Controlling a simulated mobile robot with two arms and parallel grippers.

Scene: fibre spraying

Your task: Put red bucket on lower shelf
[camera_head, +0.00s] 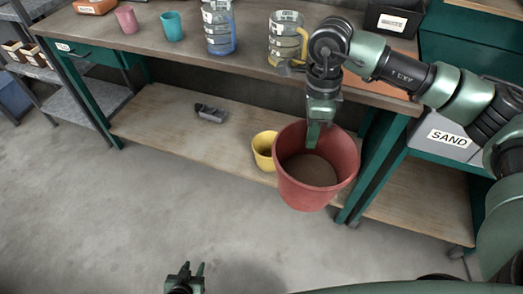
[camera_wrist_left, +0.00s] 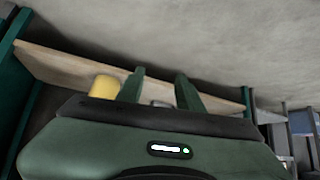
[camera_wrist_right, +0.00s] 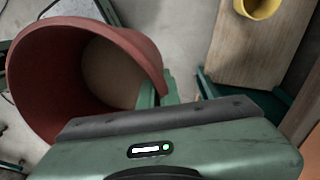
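The red bucket (camera_head: 318,195) hangs upright in front of the workbench's lower shelf (camera_head: 165,118), overlapping its right front edge in the head view. My right gripper (camera_head: 314,135) is shut on the bucket's rim. In the right wrist view its fingers (camera_wrist_right: 160,92) sit on either side of the wall of the red bucket (camera_wrist_right: 130,50). The bucket's inside looks brownish at the bottom. My left gripper (camera_head: 186,272) is open and empty, low over the floor; its spread fingers also show in the left wrist view (camera_wrist_left: 160,90).
A small yellow bucket (camera_head: 262,150) stands on the lower shelf, partly hidden behind the red bucket. A dark grey object (camera_head: 211,113) lies further left on it. Cups and jugs stand on the tabletop (camera_head: 190,58) above. A green table leg (camera_head: 365,180) is close right of the bucket.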

